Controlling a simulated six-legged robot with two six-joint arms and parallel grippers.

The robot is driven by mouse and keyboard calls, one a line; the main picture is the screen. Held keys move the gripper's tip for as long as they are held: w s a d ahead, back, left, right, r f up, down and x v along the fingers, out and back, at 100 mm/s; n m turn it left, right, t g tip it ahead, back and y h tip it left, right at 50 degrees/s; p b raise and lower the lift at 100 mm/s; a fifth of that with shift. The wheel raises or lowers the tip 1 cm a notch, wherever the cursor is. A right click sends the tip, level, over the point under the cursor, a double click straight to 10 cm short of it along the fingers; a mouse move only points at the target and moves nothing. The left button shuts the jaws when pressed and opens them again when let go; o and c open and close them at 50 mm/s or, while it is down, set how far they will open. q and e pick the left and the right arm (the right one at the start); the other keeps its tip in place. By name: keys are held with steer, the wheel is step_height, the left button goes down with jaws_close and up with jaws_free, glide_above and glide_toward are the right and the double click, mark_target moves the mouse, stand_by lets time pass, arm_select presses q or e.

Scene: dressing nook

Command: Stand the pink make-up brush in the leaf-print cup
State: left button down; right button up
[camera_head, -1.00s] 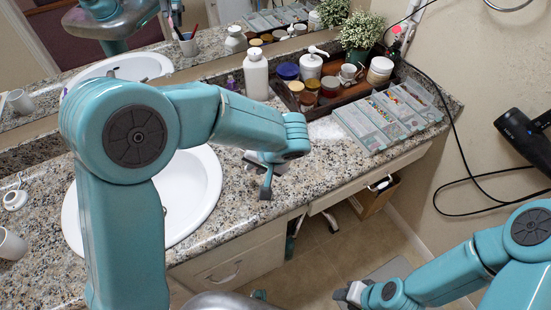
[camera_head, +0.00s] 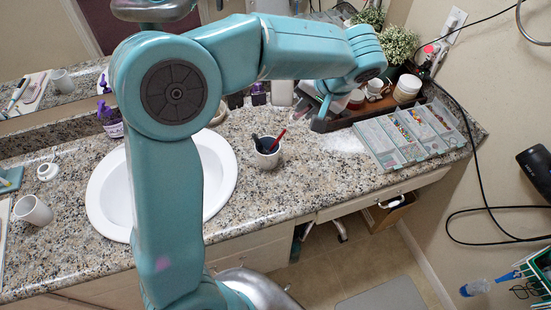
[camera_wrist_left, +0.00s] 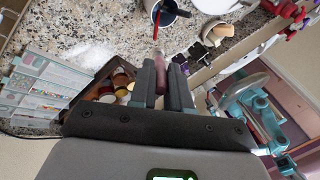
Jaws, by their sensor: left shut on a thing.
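The cup (camera_head: 267,161) stands upright on the granite counter, right of the sink. A red-handled stick (camera_head: 279,138) and a dark one lean in it. I cannot make out its print. My left gripper (camera_head: 321,112) is above the counter, right of the cup and apart from it. In the left wrist view its fingers (camera_wrist_left: 166,68) are shut on a dark pink, slim thing, which looks like the make-up brush (camera_wrist_left: 175,100). The cup also shows at the top of that view (camera_wrist_left: 178,18), beyond the fingertips. My right gripper is out of view.
A divided case (camera_head: 395,143) lies on the counter's right. A brown tray (camera_head: 345,120) with jars and a white-flowered plant (camera_head: 398,45) are behind my left wrist. The sink (camera_head: 222,190) is left of the cup. The counter in front of the cup is clear.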

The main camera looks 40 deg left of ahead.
arm_select(q)
steer(key=s+a+r+n, duration=0.1)
steer(key=s+a+r, duration=0.1)
steer(key=a+r, duration=0.35)
step_height(320, 180, down, 18)
steer(key=d+p, duration=0.1)
steer(key=shift+s+d, duration=0.2)
steer(key=shift+d, duration=0.05)
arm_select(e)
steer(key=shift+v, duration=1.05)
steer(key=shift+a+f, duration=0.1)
